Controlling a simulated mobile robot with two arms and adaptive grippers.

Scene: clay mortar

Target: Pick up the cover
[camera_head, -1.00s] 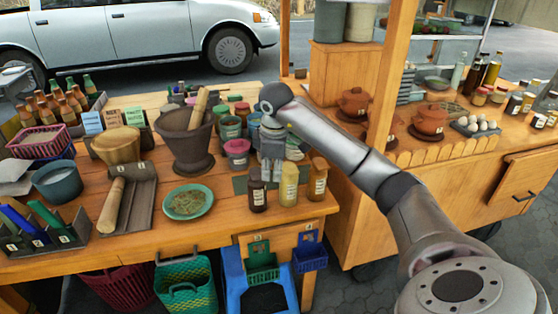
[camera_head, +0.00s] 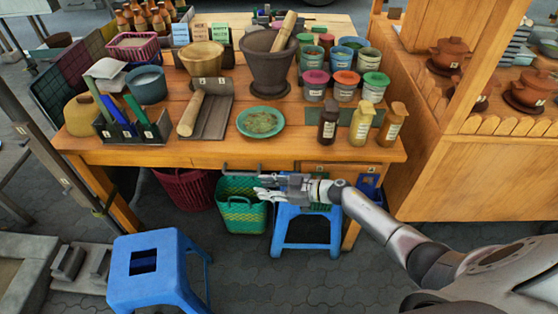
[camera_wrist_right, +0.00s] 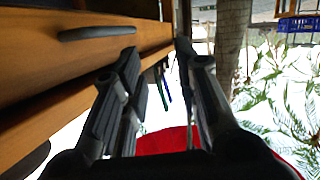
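No single thing stands out clearly as the cover. Three jars at the table's right side wear coloured lids: a pink lid (camera_head: 315,76), an orange lid (camera_head: 347,77) and a green lid (camera_head: 376,79). My right gripper (camera_head: 262,188) is below the tabletop level, in front of the table's front edge, pointing left. In the right wrist view its two fingers (camera_wrist_right: 158,60) are apart with nothing between them. My left gripper is out of view.
The wooden table (camera_head: 270,152) holds bottles, bowls and a green plate (camera_head: 260,122). A drawer handle (camera_wrist_right: 97,31) is close beside the right fingers.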

